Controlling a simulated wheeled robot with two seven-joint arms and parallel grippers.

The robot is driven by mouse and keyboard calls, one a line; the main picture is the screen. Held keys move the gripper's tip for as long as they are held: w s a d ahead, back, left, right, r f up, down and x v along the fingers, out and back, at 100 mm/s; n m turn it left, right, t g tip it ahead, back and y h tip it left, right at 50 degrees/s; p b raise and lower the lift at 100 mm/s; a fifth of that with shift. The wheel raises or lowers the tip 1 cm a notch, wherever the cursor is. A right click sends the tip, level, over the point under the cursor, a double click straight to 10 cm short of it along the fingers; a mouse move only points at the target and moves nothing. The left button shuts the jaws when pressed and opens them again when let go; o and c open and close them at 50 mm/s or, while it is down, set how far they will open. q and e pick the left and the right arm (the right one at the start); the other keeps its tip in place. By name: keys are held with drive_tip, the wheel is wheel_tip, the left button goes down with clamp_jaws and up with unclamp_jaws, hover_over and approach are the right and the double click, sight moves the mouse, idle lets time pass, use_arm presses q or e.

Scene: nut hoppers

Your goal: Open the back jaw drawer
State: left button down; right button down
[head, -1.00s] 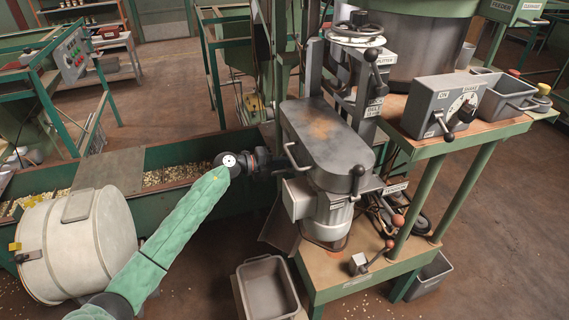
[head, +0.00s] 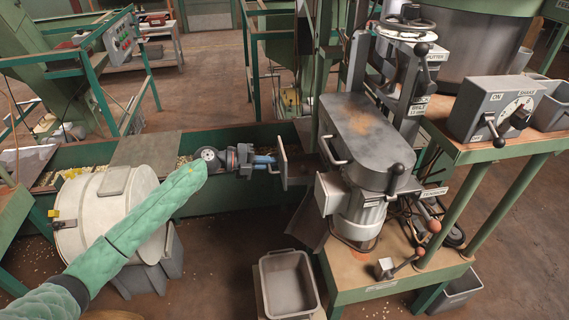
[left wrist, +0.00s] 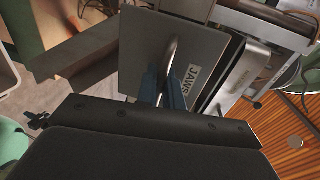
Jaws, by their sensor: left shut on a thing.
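The jaw drawer's grey front panel (head: 282,164) stands apart from the left side of the grey machine (head: 366,145), with a visible gap between them. In the left wrist view the panel (left wrist: 205,47) carries a "JAWS" label (left wrist: 190,79) and a metal handle (left wrist: 171,55). My left gripper (head: 266,162) is at the panel's outer face, its blue fingers (left wrist: 164,90) shut on the handle. The drawer's body behind the panel is mostly hidden. My right gripper is not in view.
A green trough of nuts (head: 222,196) runs below my left arm. A round white drum (head: 95,225) stands left of it. A grey bin (head: 288,284) sits on the floor in front. A control box with a lever (head: 497,112) is at right.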

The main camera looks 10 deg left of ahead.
use_arm(q)
drive_tip(key=shift+s+a+f, duration=0.1)
drive_tip(key=shift+s+a, duration=0.2)
drive_tip(key=shift+a, duration=0.5)
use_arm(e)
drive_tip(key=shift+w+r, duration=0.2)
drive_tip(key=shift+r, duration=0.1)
use_arm(q)
drive_tip(key=c, duration=1.6)
unclamp_jaws()
